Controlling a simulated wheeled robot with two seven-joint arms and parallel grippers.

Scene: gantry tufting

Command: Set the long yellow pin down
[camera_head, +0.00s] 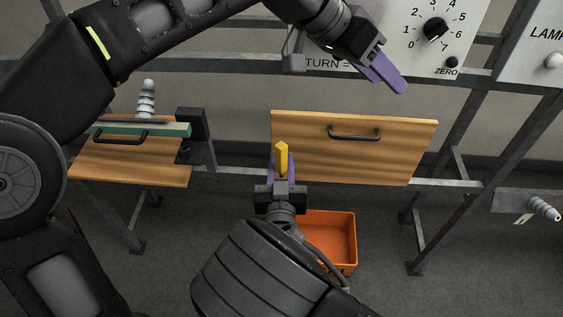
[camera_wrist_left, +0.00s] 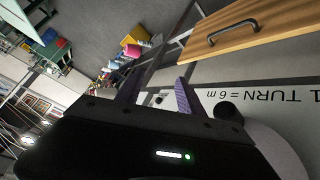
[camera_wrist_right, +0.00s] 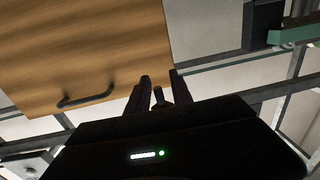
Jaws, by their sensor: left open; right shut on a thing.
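The long yellow pin (camera_head: 282,152) stands up from my right gripper (camera_head: 281,168) in the head view, in front of the left end of a wooden panel. The right gripper is shut on it. In the right wrist view, a dark, shadowed stub (camera_wrist_right: 158,96) shows between the fingers (camera_wrist_right: 158,92); its colour is hard to tell there. My left gripper (camera_head: 388,72), with purple fingers, is up at the right by the dial board, away from the pin. In the left wrist view its fingers (camera_wrist_left: 156,92) stand apart with nothing held between them.
The wooden panel (camera_head: 390,155) has a black handle. An orange bin (camera_head: 343,262) lies below it. At the left, a second wooden board (camera_head: 110,172) carries a green bar (camera_head: 175,130) and a grey ribbed post (camera_head: 147,100). A numbered dial (camera_head: 435,30) is at upper right.

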